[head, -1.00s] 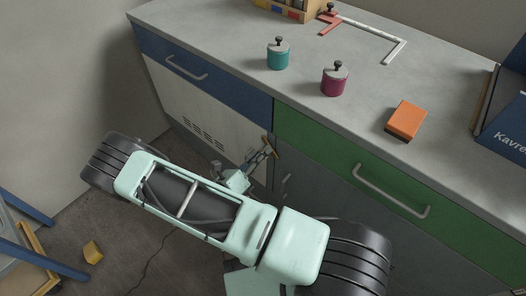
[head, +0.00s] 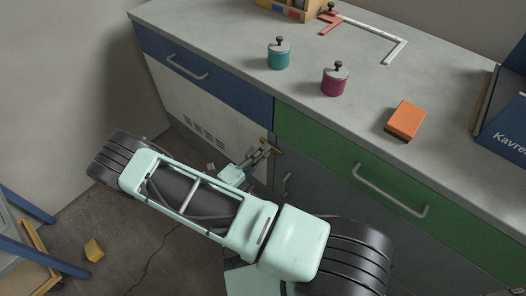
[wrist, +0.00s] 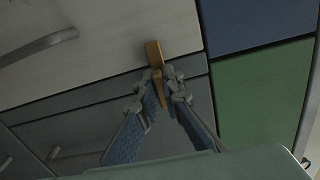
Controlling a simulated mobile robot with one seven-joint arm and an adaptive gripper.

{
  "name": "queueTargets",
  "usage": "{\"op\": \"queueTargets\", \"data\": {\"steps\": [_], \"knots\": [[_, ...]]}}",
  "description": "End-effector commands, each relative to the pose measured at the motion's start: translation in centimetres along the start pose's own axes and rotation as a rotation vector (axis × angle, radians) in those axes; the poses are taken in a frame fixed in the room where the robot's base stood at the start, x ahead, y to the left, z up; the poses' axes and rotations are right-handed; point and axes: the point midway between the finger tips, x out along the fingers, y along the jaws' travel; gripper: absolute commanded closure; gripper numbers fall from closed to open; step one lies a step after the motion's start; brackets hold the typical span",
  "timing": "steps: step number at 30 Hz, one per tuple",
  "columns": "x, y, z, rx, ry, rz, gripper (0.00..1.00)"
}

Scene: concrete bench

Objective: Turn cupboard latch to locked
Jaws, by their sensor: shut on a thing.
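The brass-coloured cupboard latch (wrist: 154,54) is on the pale cupboard front, close to the seam beside the blue and green drawer fronts. In the wrist view it runs nearly upright, its lower part between my fingertips. My gripper (wrist: 158,87), with blue-padded fingers, is shut on the latch. In the head view my gripper (head: 259,158) is at the right edge of the pale cupboard door (head: 193,105). There the latch is small and partly covered by the fingers, so its exact angle is hard to tell.
A green drawer (head: 374,188) with a bar handle is right of the latch, a blue drawer (head: 195,69) above left. On the bench stand a teal pot (head: 278,59), a magenta pot (head: 334,84) and an orange block (head: 405,119). A yellow piece (head: 94,251) lies on the floor.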

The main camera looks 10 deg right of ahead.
Motion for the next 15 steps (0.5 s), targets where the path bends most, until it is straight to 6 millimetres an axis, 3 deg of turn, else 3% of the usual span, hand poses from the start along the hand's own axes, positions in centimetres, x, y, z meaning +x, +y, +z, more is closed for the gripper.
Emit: {"op": "queueTargets", "data": {"steps": [15], "knots": [[-0.12, 0.13, -0.07, -0.044, 0.001, 0.003, 1.00]]}}
